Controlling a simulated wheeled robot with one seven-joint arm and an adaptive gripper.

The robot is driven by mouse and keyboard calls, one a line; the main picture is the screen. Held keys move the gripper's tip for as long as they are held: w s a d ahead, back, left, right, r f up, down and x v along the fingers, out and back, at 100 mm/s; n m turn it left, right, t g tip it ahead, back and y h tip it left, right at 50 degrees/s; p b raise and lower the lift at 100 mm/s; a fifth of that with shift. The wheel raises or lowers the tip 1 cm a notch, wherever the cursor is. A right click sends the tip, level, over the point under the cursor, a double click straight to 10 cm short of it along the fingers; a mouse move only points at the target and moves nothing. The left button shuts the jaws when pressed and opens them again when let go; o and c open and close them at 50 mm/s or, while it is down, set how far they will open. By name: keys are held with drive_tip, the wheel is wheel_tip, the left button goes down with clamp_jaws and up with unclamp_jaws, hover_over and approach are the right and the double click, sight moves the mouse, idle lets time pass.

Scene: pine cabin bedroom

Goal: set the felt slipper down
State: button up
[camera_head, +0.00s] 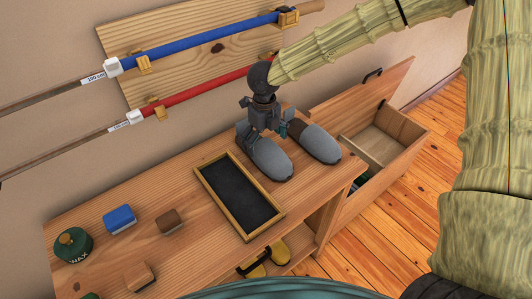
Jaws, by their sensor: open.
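Two grey felt slippers lie side by side on the wooden bench top (190,240), toes toward the front. The left slipper (270,160) is beside the right end of a black tray with a wooden frame (205,169). The right slipper (321,146) is near the bench's right end. My gripper (265,133) is open and points down at the heel end of the left slipper. Its fingers hide part of that heel, and I cannot tell whether they touch it. The right slipper's dark opening shows just right of the gripper.
A blue block (119,219), brown blocks (169,221) and a green wax tin (72,245) stand on the left. An open lidded wooden box (400,139) is at right. Yellow shoes (280,251) sit on the shelf below. Blue (200,40) and red (200,90) poles hang behind.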

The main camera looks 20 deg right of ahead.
sight(267, 146)
drive_tip(key=shift+s+d+f, duration=0.2)
drive_tip(key=shift+s+f, duration=0.2)
drive_tip(key=shift+s, duration=0.2)
drive_tip(key=f, duration=0.2)
drive_tip(key=f+p, duration=0.1)
drive_tip(key=shift+w+f, duration=0.25)
drive_tip(key=shift+f, duration=0.15)
drive_tip(key=shift+s+r, duration=0.1)
drive_tip(key=c, duration=1.1)
